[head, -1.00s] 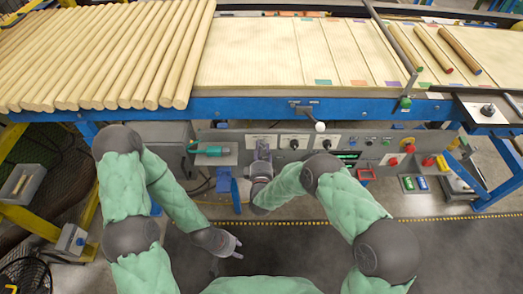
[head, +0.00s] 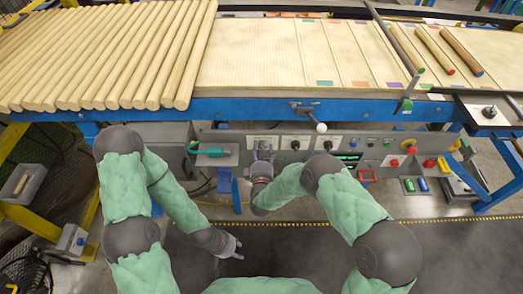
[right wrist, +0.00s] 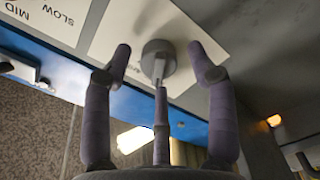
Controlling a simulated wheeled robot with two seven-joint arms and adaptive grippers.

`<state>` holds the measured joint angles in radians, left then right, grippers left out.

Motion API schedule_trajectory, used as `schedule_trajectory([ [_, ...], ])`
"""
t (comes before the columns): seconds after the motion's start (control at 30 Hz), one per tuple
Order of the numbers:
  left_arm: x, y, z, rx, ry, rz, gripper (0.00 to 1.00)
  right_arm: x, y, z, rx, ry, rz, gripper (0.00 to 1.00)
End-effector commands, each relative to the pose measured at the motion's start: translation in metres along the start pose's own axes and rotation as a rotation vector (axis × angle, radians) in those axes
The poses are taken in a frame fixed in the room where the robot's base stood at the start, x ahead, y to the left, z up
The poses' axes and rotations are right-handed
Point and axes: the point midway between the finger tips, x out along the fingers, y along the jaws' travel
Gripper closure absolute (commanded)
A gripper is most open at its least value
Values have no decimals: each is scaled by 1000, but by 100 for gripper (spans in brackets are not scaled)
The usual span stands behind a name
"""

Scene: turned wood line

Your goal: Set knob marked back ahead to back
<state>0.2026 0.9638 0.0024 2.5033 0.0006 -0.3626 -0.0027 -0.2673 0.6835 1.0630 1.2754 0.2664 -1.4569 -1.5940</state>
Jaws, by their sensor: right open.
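A row of knobs on white plates is set in the grey control panel (head: 228,138) under the conveyor. My right gripper (head: 263,146) is at the leftmost knob and hides most of it. In the right wrist view that grey round knob (right wrist: 158,50) sits on its own white plate, with no lettering readable. The open fingers of my right gripper (right wrist: 162,65) stand on either side of the knob, with gaps, not closed on it. A neighbouring plate (right wrist: 45,20) reads SLOW and MID, upside down. My left gripper (head: 238,250) hangs low over the floor, its fingers apart and empty.
A middle knob (head: 295,143) and a right knob (head: 327,144) are beside it. A white-ball lever (head: 320,127) sticks out above. A teal tool (head: 210,150) is to the left. Wooden rods (head: 110,55) lie on the blue-edged conveyor.

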Motion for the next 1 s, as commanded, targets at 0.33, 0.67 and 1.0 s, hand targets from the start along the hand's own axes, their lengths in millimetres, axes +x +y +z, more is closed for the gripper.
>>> schedule_trajectory([
  [0.33,0,0,0,0,0,0,60,-36,-1,0,-1,2,-3,42],
  [0.67,0,0,0,0,0,0,60,-98,-1,-1,0,3,-2,42],
  [1.0,0,0,0,0,0,0,60,-120,0,-1,0,1,0,42],
])
